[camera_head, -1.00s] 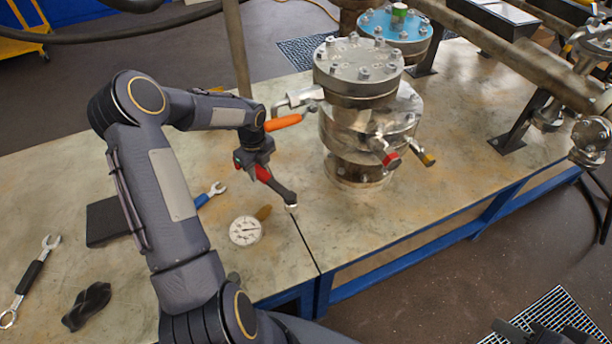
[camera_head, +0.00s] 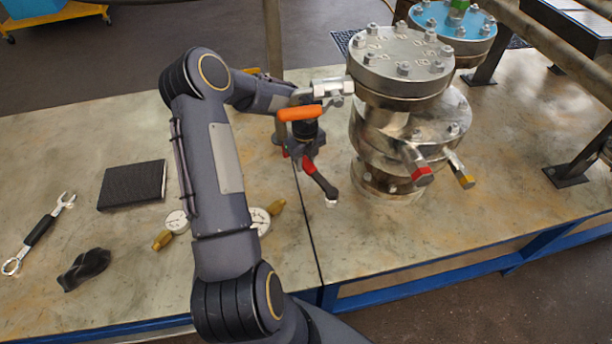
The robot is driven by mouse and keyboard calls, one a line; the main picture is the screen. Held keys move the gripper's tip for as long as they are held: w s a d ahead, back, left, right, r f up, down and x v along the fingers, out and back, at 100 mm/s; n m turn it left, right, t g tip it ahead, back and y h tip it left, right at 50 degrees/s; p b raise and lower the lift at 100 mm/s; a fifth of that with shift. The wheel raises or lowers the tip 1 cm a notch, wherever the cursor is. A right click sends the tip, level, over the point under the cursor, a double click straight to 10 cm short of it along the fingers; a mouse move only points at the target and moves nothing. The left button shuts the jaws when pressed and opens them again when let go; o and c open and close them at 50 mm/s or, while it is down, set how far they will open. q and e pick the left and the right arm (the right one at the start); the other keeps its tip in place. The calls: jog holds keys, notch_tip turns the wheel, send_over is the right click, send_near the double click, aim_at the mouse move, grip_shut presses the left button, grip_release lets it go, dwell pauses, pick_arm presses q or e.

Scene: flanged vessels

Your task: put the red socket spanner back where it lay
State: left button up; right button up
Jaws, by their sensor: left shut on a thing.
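The red socket spanner (camera_head: 309,166) is held by my left gripper (camera_head: 302,148), which is shut on it. Its red grip shows just below the jaws. Its dark shaft slopes down and right to a bright socket end, left of the large flanged vessel's base, with a gap between. I cannot tell how high it is above the bench. My right gripper is not in view.
The flanged vessel (camera_head: 402,70) stands close on the right, with red- and yellow-tipped side valves. Two gauges (camera_head: 177,221) lie beside my arm. A black block (camera_head: 132,185), an open-ended spanner (camera_head: 40,231) and a dark lump (camera_head: 84,269) lie on the left bench.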

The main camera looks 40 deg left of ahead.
aim_at(305, 161)
pick_arm(q)
notch_tip(305, 161, down, 4)
jog(key=b, duration=0.2)
jog(key=shift+r+b, duration=0.1)
jog(key=shift+b, duration=0.25)
jog(key=shift+r, duration=0.15)
jog(key=o, duration=1.1)
notch_tip(305, 161, up, 12)
jog(key=p, duration=0.9)
jog(key=shift+p, duration=0.4)
